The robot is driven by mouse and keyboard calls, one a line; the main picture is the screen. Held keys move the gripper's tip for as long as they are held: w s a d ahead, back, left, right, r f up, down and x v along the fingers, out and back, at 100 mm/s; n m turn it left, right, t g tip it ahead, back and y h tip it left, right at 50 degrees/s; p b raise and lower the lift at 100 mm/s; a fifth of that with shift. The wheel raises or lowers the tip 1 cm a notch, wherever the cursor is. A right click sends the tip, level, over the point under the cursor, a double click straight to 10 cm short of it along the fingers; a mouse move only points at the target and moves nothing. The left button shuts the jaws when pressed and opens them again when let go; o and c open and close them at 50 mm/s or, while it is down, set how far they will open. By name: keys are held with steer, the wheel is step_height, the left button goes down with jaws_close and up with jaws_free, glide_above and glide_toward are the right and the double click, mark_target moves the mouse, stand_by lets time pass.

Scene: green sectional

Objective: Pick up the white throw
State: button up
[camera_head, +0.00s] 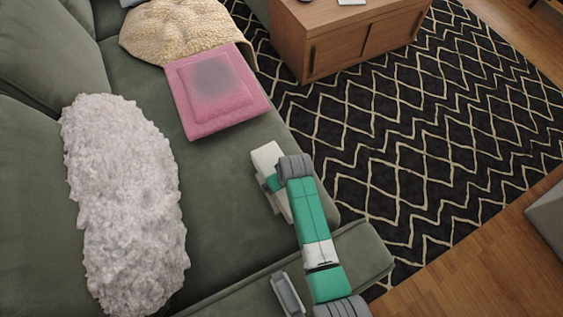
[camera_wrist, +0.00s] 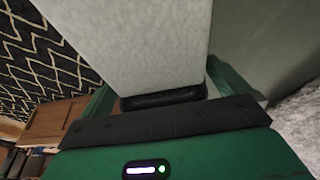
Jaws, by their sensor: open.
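The white throw (camera_head: 125,205) is a long, fluffy, pale heap lying on the green sofa seat, against the backrest at the left of the head view. A fuzzy edge of it also shows at the right of the wrist view (camera_wrist: 303,115). My gripper (camera_head: 268,182) is open and empty, near the sofa's front edge to the right of the throw and clearly apart from it. In the wrist view a large pale panel, which looks like part of my gripper, blocks the middle.
A pink folded cloth or cushion (camera_head: 215,90) lies on the seat beyond my gripper, with a tan knitted blanket (camera_head: 178,28) behind it. A wooden cabinet (camera_head: 350,45) stands on the black patterned rug (camera_head: 430,140). The green seat (camera_head: 215,190) between throw and gripper is bare.

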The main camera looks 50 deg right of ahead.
steer(key=shift+x, duration=0.8)
steer(key=shift+w+d, duration=0.1)
steer(key=shift+w, duration=0.05)
steer(key=c, duration=0.9)
step_height(320, 180, up, 10)
steer(key=p, duration=0.4)
